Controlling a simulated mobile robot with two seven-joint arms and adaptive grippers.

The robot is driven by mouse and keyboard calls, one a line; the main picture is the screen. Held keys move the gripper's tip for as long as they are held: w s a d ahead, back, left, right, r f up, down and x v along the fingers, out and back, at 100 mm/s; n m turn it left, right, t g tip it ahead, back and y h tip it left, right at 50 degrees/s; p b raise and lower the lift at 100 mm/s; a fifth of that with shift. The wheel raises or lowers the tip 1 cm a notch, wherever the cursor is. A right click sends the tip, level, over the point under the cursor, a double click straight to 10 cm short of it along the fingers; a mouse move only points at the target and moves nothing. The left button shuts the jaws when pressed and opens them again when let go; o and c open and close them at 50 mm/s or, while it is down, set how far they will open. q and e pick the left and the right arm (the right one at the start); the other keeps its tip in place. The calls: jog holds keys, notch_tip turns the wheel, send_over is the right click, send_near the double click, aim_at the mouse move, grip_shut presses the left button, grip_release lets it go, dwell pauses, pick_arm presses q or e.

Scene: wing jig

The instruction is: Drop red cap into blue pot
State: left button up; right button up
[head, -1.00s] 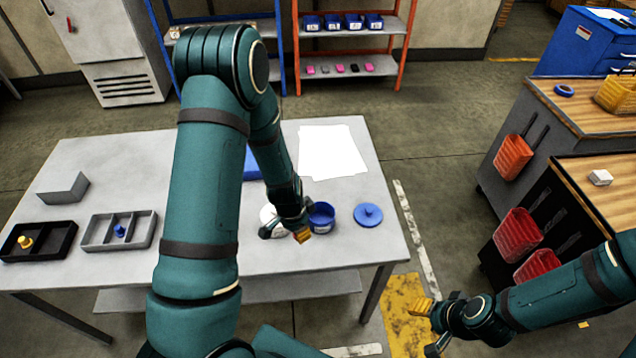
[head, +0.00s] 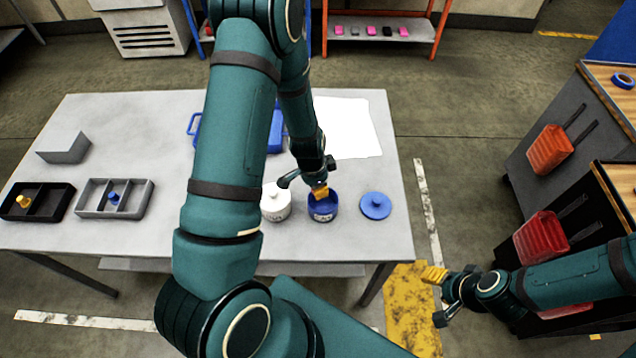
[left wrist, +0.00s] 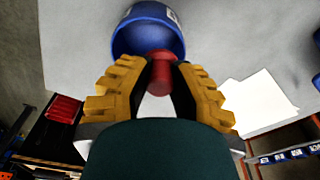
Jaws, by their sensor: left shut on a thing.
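The blue pot (head: 323,208) stands uncovered on the grey table, right of a white pot (head: 275,204). Its blue lid (head: 376,205) lies on the table to its right. My left gripper (head: 320,191) is over the blue pot in the head view. In the left wrist view it is shut on the red cap (left wrist: 160,74), held between the yellow fingers at the mouth of the blue pot (left wrist: 148,32). The fingers and arm hide the cap in the head view. My right gripper (head: 438,290) is off the table at the right; its finger gap is unclear.
A grey divided tray (head: 146,205) with a blue piece and a black tray (head: 64,206) with a yellow piece sit at the left. A blue case (head: 275,140) and white sheets (head: 345,128) lie behind the pots. A tool cart with red bins (head: 541,238) stands right.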

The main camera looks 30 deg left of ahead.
pick_arm(q)
jog(key=shift+f+b, duration=0.8)
jog(key=shift+f, duration=0.7)
jog(key=shift+w, duration=0.1)
jog(key=o, duration=0.8)
jog(key=shift+o, duration=0.2)
jog(key=shift+r, duration=0.1)
notch_tip(320, 180, up, 12)
jog(key=s, duration=0.1)
jog(key=shift+a, duration=0.45)
jog(key=shift+s, duration=0.15)
